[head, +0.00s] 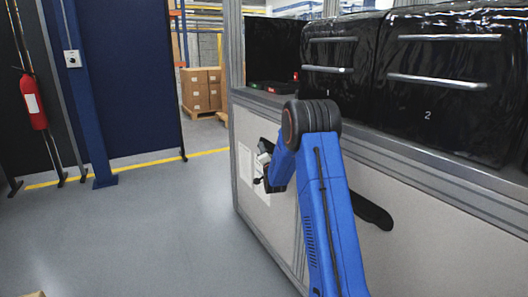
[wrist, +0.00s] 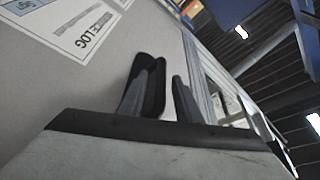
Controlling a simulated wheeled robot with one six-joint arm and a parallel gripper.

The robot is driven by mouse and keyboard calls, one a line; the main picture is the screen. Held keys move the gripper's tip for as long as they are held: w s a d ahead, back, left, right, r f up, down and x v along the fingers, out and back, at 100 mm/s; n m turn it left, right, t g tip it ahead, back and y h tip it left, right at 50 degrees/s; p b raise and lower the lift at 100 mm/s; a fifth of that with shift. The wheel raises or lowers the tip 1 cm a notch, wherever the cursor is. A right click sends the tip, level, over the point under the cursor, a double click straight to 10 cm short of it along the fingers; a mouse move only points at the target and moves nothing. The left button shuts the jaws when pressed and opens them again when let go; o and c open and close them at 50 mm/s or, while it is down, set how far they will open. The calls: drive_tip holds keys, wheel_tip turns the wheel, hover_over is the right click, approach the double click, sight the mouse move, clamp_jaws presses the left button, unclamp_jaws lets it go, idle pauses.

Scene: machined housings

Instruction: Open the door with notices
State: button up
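The door with notices (head: 281,218) is a light grey panel low on the machine's front. It looks shut. White notice sheets (head: 244,163) are on its left part; a service log sheet (wrist: 88,32) shows in the wrist view. A black rounded handle (wrist: 151,68) stands at the door face in the wrist view. My gripper (wrist: 166,83) is open, its two grey fingers apart. The left finger overlaps the handle in the picture; I cannot tell whether it touches. In the head view my gripper (head: 263,172) is beside the notices, and my arm hides part of the door.
Another black handle (head: 373,211) is on the panel to the right. Black-covered drawers or covers with metal bars (head: 445,80) stand above the ledge. The grey floor (head: 150,225) to the left is clear. A fire extinguisher (head: 34,100) and cardboard boxes (head: 201,90) are farther off.

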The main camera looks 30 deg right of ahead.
clamp_jaws()
drive_tip(key=shift+a, duration=0.1)
